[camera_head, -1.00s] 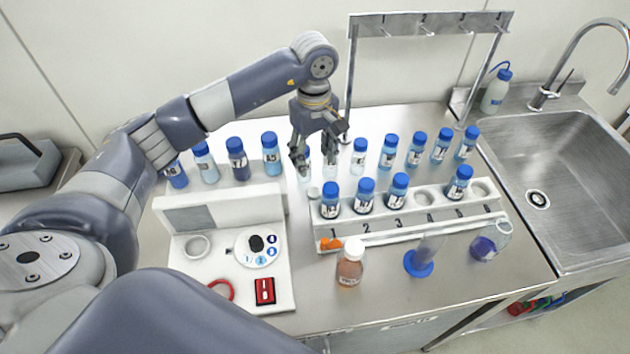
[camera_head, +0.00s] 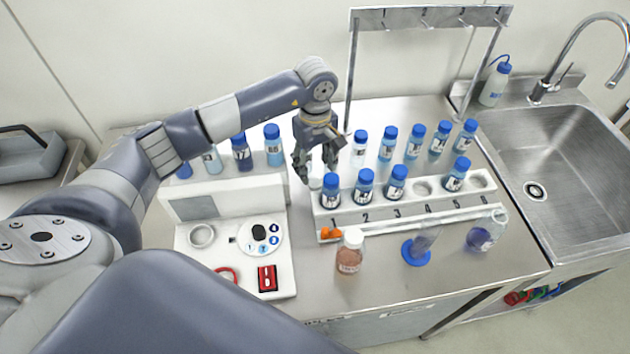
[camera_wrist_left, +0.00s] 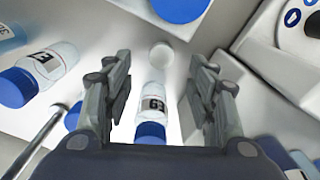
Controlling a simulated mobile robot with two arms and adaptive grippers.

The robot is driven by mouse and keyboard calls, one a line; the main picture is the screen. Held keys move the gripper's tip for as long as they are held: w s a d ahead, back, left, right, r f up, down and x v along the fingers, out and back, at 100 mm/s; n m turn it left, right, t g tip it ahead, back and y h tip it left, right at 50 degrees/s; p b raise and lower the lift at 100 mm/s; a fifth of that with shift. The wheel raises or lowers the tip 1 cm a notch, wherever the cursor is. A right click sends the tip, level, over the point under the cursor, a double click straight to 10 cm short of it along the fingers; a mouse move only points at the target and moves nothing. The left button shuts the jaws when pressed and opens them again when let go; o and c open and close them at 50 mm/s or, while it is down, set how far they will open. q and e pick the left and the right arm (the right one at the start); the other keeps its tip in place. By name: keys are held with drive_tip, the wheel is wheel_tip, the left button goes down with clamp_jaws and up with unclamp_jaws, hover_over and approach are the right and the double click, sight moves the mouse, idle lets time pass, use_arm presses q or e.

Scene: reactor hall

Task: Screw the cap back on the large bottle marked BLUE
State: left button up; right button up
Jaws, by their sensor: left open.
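My left gripper (camera_head: 316,166) is over the middle of the bench, pointing down between the rack and the back row of bottles. In the left wrist view its fingers (camera_wrist_left: 160,100) are apart. A small labelled vial with a blue cap (camera_wrist_left: 150,131) shows between the fingers; contact cannot be told. A small round white piece (camera_wrist_left: 162,54), perhaps a cap, lies beyond the fingertips; it also shows at the rack's left end (camera_head: 315,183). Several blue-capped bottles stand in the rack. I cannot read BLUE on any bottle. My right gripper is not in view.
A white numbered rack (camera_head: 408,222) stands in front of the gripper. A white device with a dial (camera_head: 235,272) is to its left. A metal frame (camera_head: 349,75) and a sink (camera_head: 545,175) are behind and right.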

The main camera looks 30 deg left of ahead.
sight(315, 183)
use_arm(q)
drive_tip(key=shift+f, duration=0.1)
drive_tip(key=f+p, duration=0.1)
drive_tip(key=f, duration=0.1)
drive_tip(key=f+p, duration=0.2)
drive_tip(key=shift+s+d, duration=0.1)
drive_tip(key=shift+s, duration=0.1)
drive_tip(key=shift+f, duration=0.45)
drive_tip(key=shift+w, duration=0.1)
drive_tip(key=c, duration=0.8)
